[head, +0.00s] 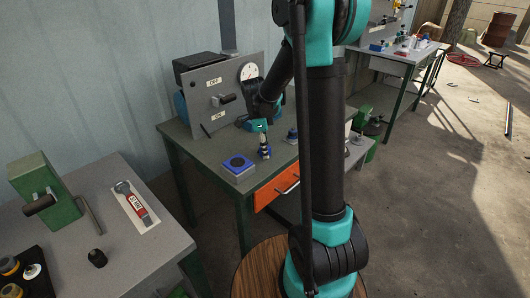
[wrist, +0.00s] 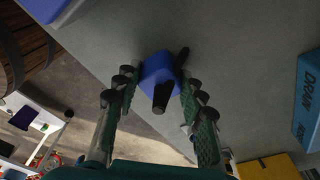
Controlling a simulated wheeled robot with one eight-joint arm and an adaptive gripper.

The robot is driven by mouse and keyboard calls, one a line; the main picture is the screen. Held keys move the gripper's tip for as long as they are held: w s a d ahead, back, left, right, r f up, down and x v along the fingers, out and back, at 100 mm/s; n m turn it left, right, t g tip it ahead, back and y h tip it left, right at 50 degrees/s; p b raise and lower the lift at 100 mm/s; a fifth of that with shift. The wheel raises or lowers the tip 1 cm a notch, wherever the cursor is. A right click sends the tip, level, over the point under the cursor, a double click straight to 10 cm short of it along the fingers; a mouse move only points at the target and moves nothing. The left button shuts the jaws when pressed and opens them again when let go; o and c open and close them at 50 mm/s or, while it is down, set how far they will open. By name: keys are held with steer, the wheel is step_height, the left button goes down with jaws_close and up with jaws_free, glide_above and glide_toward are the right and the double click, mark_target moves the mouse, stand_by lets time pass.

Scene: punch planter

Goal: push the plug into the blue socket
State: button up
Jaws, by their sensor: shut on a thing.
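The blue socket (head: 238,165) is a block with a dark round opening on top, near the front left edge of the green-legged bench. In the wrist view a corner of a blue block (wrist: 48,8), seemingly the socket, shows at the top left. My gripper (head: 263,140) is over the bench, to the right of the socket and apart from it. It is shut on the plug (wrist: 158,72), a blue body with black parts, held between the two fingertips. In the head view the plug is small and hard to make out against the fingers.
A grey panel (head: 222,95) with a gauge and lever stands at the bench's back. A small dark blue piece (head: 292,135) stands right of my gripper. A teal box (wrist: 308,100) marked DRAIN is at the right in the wrist view. The bench between gripper and socket looks clear.

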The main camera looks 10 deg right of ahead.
steer(key=shift+r, duration=0.1)
step_height(320, 180, up, 20)
steer(key=shift+f, duration=0.1)
stand_by(0.6)
